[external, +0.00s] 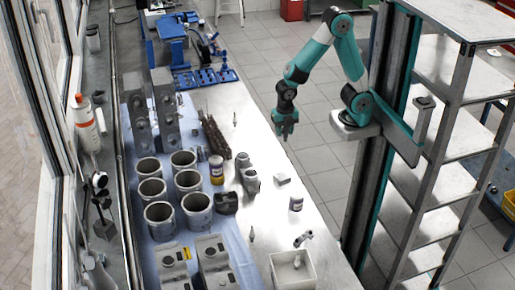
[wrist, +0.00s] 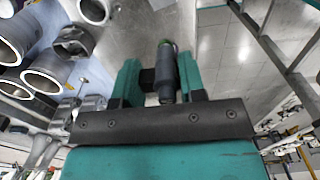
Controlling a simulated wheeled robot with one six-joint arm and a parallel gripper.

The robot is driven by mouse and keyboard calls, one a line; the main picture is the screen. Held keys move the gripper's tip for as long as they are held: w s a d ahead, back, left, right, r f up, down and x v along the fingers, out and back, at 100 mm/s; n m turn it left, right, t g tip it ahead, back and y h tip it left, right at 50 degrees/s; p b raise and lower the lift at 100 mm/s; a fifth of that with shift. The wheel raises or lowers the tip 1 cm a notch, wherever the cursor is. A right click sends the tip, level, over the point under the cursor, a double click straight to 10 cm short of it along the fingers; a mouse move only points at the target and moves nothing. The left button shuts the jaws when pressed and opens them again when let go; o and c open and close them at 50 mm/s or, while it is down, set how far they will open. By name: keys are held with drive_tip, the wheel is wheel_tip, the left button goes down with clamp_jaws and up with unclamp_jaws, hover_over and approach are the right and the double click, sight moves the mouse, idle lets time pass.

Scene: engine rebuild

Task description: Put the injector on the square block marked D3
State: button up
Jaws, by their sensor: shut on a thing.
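My gripper (external: 286,132) hangs from the raised arm near the bench's right edge in the external view. In the wrist view, my gripper (wrist: 160,68) has its two teal fingers closed around a dark, slim cylinder, which I take to be the injector (wrist: 167,74). It has a greenish end. The injector cannot be made out in the external view. A small grey square block (external: 282,180) lies on the bare metal part of the bench; no marking is readable, so I cannot tell whether it is D3.
The bench (external: 262,150) holds several cylinder liners (external: 159,215), a dark camshaft (external: 216,137), a yellow-labelled can (external: 216,170), a small jar (external: 296,203) and a white bin (external: 293,270). Shelving (external: 440,145) stands at the right. Bare metal surrounds the square block.

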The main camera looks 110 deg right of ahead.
wheel_tip(320, 180, down, 18)
drive_tip(key=shift+r+p, duration=0.15)
drive_tip(key=shift+p, duration=0.95)
drive_tip(key=shift+f, duration=0.25)
drive_tip(key=o, duration=0.9)
drive_tip(key=shift+r, duration=0.1)
drive_tip(key=shift+r, duration=0.15)
